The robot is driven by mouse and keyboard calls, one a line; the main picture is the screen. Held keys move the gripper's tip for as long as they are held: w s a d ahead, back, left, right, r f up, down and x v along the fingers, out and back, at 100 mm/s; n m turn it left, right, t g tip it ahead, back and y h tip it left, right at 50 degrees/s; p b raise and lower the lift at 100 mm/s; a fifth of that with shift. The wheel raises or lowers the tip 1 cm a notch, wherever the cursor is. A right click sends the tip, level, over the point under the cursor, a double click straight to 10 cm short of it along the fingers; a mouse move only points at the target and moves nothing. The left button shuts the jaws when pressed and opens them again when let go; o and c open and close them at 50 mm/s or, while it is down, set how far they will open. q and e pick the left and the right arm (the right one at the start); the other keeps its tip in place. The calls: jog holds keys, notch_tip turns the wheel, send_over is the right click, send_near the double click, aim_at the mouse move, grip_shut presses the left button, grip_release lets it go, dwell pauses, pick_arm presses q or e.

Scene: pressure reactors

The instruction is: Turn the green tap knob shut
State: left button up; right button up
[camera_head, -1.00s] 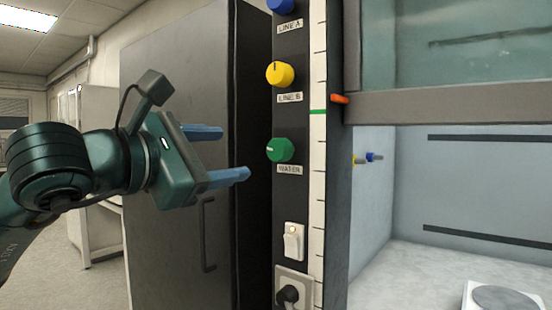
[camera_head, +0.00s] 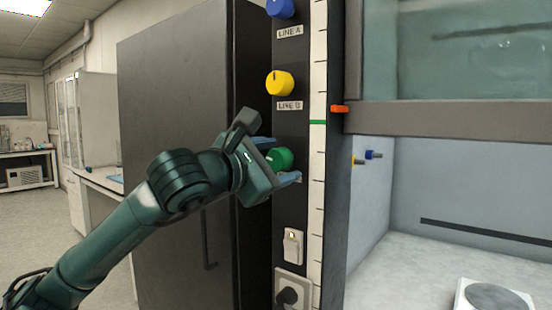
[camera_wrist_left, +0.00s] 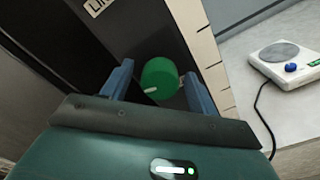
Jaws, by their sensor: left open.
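The green tap knob (camera_head: 280,158) sits on the dark vertical panel below the yellow knob, partly behind my left gripper. In the left wrist view the green knob (camera_wrist_left: 159,78) shows between the two blue fingers, with a pale pointer mark at its lower left. My left gripper (camera_head: 276,160) is open, with one finger above the knob and one below it. In the wrist view the left gripper (camera_wrist_left: 158,88) has its fingers on either side of the knob; the right finger is close to it. Whether either touches cannot be told. My right gripper is not in view.
The panel also carries a yellow knob (camera_head: 280,83), a blue knob (camera_head: 281,8), a light switch (camera_head: 293,246) and a socket with a plug (camera_head: 290,295). An orange handle (camera_head: 340,109) sticks out by the hood sash. A hotplate (camera_head: 492,297) stands inside the hood.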

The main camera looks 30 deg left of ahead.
pick_arm(q)
jog(key=c, duration=1)
